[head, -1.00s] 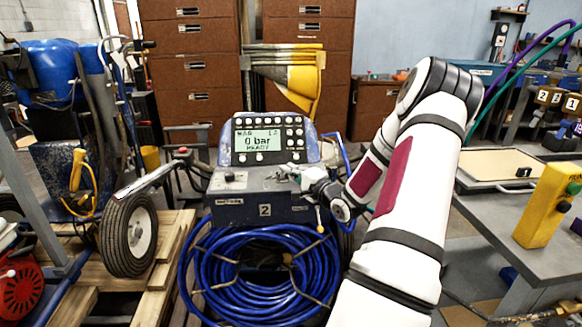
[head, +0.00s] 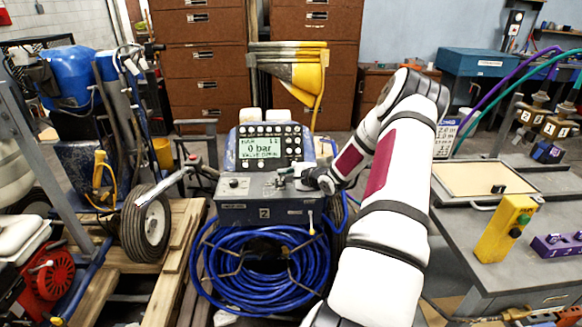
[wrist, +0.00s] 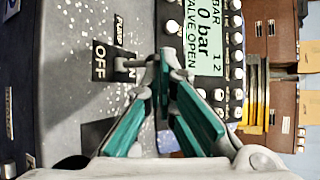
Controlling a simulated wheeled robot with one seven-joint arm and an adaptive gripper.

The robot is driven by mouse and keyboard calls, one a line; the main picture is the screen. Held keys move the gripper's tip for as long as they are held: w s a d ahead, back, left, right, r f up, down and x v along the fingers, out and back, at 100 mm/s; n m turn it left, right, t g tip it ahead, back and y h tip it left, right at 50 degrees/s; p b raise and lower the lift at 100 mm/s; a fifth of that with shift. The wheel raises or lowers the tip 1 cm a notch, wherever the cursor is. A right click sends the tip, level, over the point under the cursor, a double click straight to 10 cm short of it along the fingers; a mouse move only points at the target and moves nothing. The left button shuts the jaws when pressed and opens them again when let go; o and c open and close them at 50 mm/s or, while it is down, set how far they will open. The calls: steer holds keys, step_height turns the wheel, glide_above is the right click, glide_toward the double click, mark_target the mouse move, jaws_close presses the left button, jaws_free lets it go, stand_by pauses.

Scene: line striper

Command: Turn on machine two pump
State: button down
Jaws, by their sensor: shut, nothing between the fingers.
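Machine two (head: 270,211) is a grey-blue unit marked "2" with a lit display (head: 263,147) and rows of round buttons. In the wrist view the display (wrist: 203,38) reads "0 bar" and "VALVE OPEN". A switch with "PUMP" and "OFF" labels (wrist: 100,60) sits on the speckled panel; a pale lever (wrist: 134,63) lies beside the "OFF" plate, close to my fingertips. My gripper (wrist: 165,62) is shut and empty, its teal fingers meeting above the panel by the switch. In the head view my gripper (head: 290,174) is over the panel's right part. Whether it touches the lever is unclear.
A coiled blue hose (head: 262,268) hangs on the machine's front. A wheeled blue machine (head: 75,120) and wooden pallet (head: 180,245) are at left. A grey table (head: 500,215) with a yellow button box (head: 505,230) is at right. Brown cabinets (head: 205,60) stand behind.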

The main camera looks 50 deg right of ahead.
steer(key=shift+d+r+g+y+p, duration=0.2)
steer(key=shift+r+g+y+p, duration=0.1)
steer(key=shift+p, duration=0.6)
steer(key=shift+w+f+b, duration=0.15)
steer(key=shift+f+b, duration=0.15)
steer(key=shift+b, duration=0.05)
steer(key=shift+r, duration=0.1)
steer(key=shift+r+p, duration=0.75)
steer(key=shift+p, duration=0.15)
